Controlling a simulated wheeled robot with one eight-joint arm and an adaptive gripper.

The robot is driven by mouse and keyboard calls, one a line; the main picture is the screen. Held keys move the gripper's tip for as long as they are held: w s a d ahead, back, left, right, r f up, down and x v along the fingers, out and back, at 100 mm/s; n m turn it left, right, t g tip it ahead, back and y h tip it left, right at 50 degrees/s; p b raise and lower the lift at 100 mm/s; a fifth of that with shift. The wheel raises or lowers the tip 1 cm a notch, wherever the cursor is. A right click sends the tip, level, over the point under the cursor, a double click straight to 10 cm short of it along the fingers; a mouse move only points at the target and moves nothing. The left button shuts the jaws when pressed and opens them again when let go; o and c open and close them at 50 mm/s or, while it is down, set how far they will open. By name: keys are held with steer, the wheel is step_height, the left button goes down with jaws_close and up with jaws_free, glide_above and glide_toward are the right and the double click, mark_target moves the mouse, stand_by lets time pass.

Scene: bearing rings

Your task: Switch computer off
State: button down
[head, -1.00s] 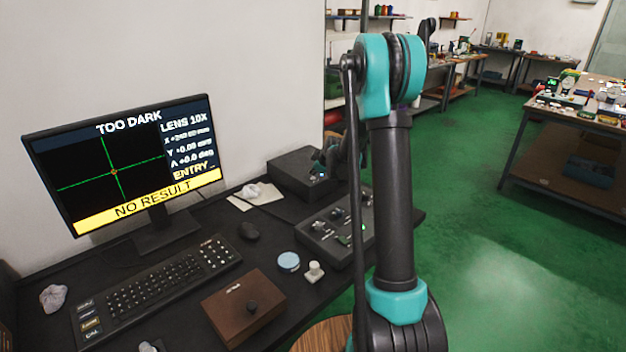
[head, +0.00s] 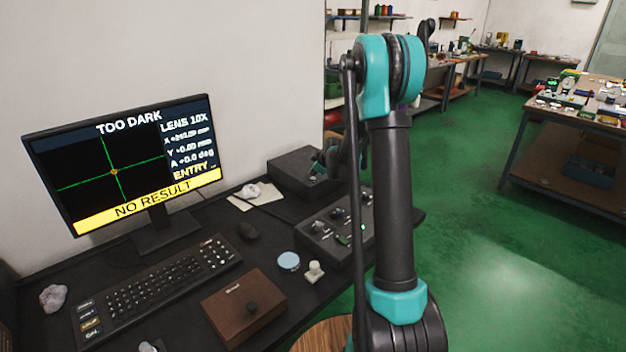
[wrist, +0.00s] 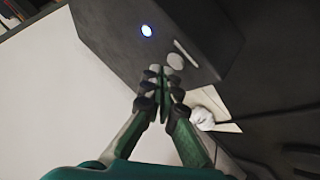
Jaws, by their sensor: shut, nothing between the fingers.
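The computer is a dark box (head: 298,172) at the back of the black desk, right of the monitor in the head view. In the wrist view the computer (wrist: 195,30) shows a lit blue-white round light (wrist: 146,31) and a grey round button (wrist: 175,60) beside a pale slot. My gripper (wrist: 163,75) is shut and empty, its fingertips close to the grey button; I cannot tell whether they touch. The monitor (head: 60,160) is lit and reads "TOO DARK" and "NO RESULT".
A control box with knobs (head: 322,245) stands in front of the computer. A crumpled white cloth (head: 250,190) lies on paper nearby. Green floor is open at right.

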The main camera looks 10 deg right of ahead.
mark_target(314, 179)
steer(key=shift+f, duration=0.25)
steer(key=shift+f, duration=0.35)
stand_by(0.6)
steer(key=shift+r, duration=0.75)
steer(key=shift+r, duration=2.55)
